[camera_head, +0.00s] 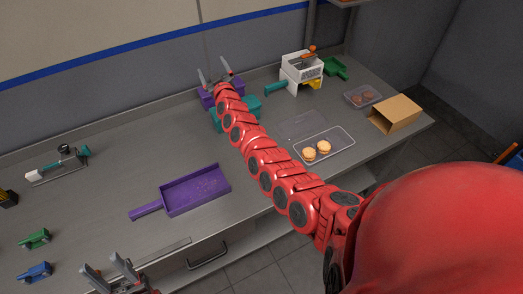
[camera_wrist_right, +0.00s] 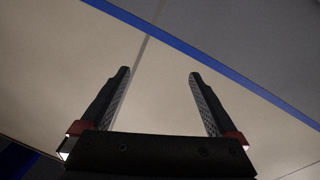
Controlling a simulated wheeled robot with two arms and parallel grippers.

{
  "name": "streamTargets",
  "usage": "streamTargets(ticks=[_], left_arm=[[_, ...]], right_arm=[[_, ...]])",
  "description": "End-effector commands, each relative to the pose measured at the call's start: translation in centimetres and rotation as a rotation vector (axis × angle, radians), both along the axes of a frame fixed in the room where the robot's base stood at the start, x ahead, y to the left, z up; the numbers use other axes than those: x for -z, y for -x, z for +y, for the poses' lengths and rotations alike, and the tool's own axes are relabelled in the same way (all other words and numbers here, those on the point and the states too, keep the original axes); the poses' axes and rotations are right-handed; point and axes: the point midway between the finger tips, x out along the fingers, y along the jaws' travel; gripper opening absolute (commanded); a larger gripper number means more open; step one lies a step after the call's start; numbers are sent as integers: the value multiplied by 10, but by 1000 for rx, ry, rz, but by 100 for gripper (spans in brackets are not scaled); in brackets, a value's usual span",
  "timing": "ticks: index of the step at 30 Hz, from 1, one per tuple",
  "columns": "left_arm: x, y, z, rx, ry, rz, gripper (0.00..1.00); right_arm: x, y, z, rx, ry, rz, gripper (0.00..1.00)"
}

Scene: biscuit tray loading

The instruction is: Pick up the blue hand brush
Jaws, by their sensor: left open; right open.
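A small blue object (camera_head: 35,272), which looks like the blue hand brush, lies on the metal worktop at the lower left in the head view. Its details are too small to make out. My left gripper (camera_head: 112,268) is open and empty at the bottom edge, to the right of the blue object and apart from it. My right gripper (camera_head: 215,78) is open at the far side of the worktop, near the back wall. In the right wrist view its open jaws (camera_wrist_right: 160,90) have only wall between them.
A similar green object (camera_head: 36,239) lies just behind the blue one. A purple dustpan-like tray (camera_head: 197,190) is mid-worktop. Purple and teal bins (camera_head: 248,103) sit partly behind my right arm. A clear tray (camera_head: 340,139) with biscuits and a cardboard box (camera_head: 397,113) are at right.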

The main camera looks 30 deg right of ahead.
Motion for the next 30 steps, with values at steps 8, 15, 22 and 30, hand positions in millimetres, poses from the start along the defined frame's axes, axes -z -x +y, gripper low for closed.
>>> streamTargets(ticks=[8, 15, 22, 30], left_arm=[[-24, 0, 0, 0, 0, 0, 50], [-38, 0, 0, 0, 0, 0, 50], [-42, 0, 0, 0, 0, 0, 50], [-32, 0, 0, 0, 0, 0, 50]], right_arm=[[4, 16, 45, -426, 510, 490, 95], [76, 145, -18, -746, 898, 1014, 95], [100, 229, -72, -890, 995, 1284, 95], [132, 231, -72, -907, 999, 1306, 95]])
